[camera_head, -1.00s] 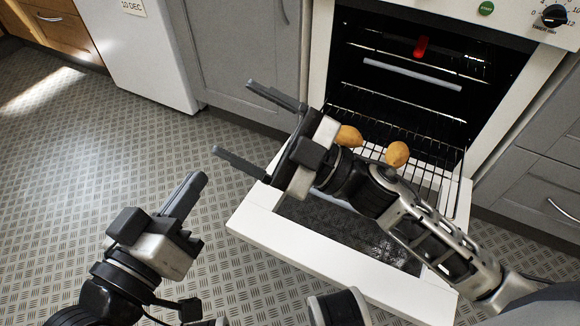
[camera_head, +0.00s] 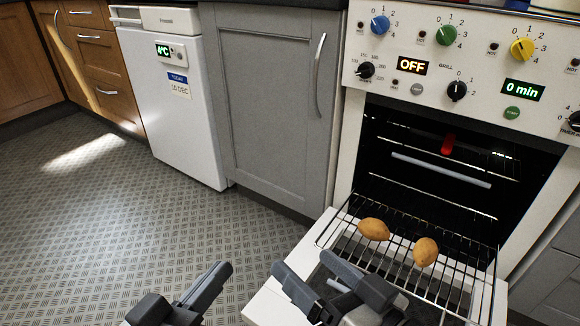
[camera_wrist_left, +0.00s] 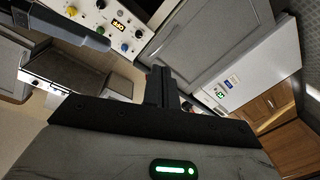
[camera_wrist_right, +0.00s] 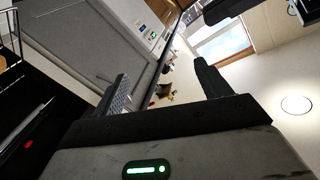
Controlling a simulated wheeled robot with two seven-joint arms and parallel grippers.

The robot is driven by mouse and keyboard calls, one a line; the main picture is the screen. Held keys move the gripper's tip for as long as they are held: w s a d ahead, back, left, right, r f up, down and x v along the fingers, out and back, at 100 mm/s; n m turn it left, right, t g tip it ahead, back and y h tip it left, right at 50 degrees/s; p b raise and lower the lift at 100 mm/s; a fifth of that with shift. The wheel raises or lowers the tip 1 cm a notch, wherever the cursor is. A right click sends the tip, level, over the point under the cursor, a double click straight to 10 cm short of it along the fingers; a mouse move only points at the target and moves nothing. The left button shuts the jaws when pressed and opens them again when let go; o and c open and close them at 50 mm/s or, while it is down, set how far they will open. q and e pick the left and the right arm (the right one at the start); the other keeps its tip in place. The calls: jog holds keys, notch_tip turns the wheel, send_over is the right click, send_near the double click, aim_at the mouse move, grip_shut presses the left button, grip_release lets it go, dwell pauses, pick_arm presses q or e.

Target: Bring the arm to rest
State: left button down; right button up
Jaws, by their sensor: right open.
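My left gripper (camera_head: 222,272) is at the bottom of the head view, left of the open oven door, with its fingers together and nothing seen between them. Its closed fingers also show in the left wrist view (camera_wrist_left: 160,88). My right gripper (camera_head: 312,268) is in front of the oven, over the lowered door, with its fingers spread and empty. Its two separated fingers also show in the right wrist view (camera_wrist_right: 163,88). Most of both arms is out of the head view.
The oven door (camera_head: 270,300) is down. Two brown potato-like items (camera_head: 374,229) (camera_head: 426,252) lie on the pulled-out wire rack (camera_head: 395,275), close beyond my right gripper. A grey cabinet (camera_head: 270,110) and white fridge (camera_head: 175,105) stand left. The floor (camera_head: 110,225) at left is clear.

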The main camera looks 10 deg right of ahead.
pick_arm(q)
jog(key=s+a+r+g+y+p, duration=0.1)
jog(key=a+r+g+y+p, duration=0.1)
jog(key=p, duration=1.3)
jog(key=s+a+r+m+g+y+p, duration=0.1)
jog(key=a+r+y+p, duration=0.3)
jog(key=p, duration=1.2)
notch_tip(320, 180, up, 3)
jog(key=shift+s+a+r+g, duration=0.2)
jog(key=shift+s+a+g, duration=0.1)
jog(key=shift+a+g, duration=0.3)
pick_arm(e)
jog(key=s+d+r+n+g+h, duration=0.1)
jog(key=d+r+g+h, duration=0.3)
jog(key=r, duration=0.5)
jog(key=s+d+h, duration=0.1)
jog(key=d+h, duration=0.1)
jog(key=d, duration=0.1)
jog(key=shift+s+d+r, duration=0.15)
jog(key=shift+s+r, duration=0.05)
jog(key=shift+s, duration=0.1)
